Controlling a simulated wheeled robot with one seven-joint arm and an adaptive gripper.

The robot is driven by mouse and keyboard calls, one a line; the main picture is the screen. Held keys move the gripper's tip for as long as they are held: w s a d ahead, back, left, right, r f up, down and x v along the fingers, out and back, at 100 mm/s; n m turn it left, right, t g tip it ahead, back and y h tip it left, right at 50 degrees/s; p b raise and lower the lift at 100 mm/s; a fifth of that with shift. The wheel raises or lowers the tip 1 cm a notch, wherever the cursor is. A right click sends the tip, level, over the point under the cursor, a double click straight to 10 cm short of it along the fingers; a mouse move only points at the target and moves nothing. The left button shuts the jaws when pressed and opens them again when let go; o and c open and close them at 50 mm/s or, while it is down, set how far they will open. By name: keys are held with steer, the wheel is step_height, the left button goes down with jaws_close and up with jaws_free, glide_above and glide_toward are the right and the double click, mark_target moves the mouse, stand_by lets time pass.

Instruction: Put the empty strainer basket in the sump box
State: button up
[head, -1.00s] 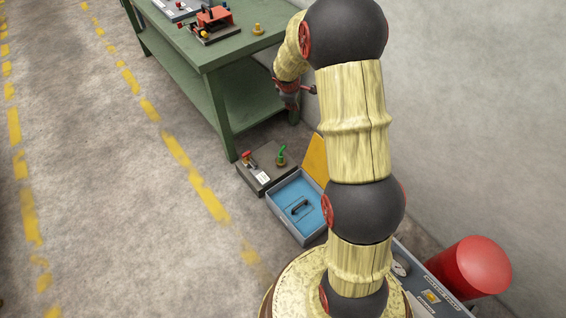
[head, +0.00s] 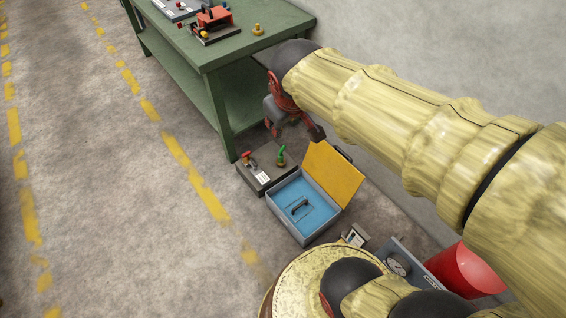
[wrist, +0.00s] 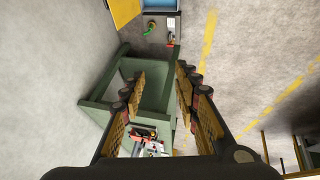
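A grey box (head: 317,231) with a blue interior and a raised yellow lid (head: 333,175) stands on the floor, probably the sump box. A small dark handle-like part (head: 299,206) shows inside it; I cannot tell what it belongs to. No separate strainer basket can be made out. My gripper (head: 296,131) hangs above and behind the box, beside the green bench. In the wrist view my gripper (wrist: 160,76) has its fingers spread with nothing between them. The box's blue interior (wrist: 157,4) is cut off at the top of that view.
A dark plate (head: 262,184) with red and green handles sits beside the box. The green bench (head: 225,55) carries a red device (head: 214,17) and a yellow knob (head: 258,29). A red cylinder (head: 465,268) stands by the wall. The floor at left is clear.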

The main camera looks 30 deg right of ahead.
steer(key=s+a+m+y, duration=0.1)
steer(key=s+a+y, duration=0.1)
steer(key=s+a, duration=0.4)
steer(key=s, duration=0.5)
steer(key=shift+a+m, duration=0.3)
steer(key=shift+w+r, duration=0.1)
steer(key=shift+c, duration=0.4)
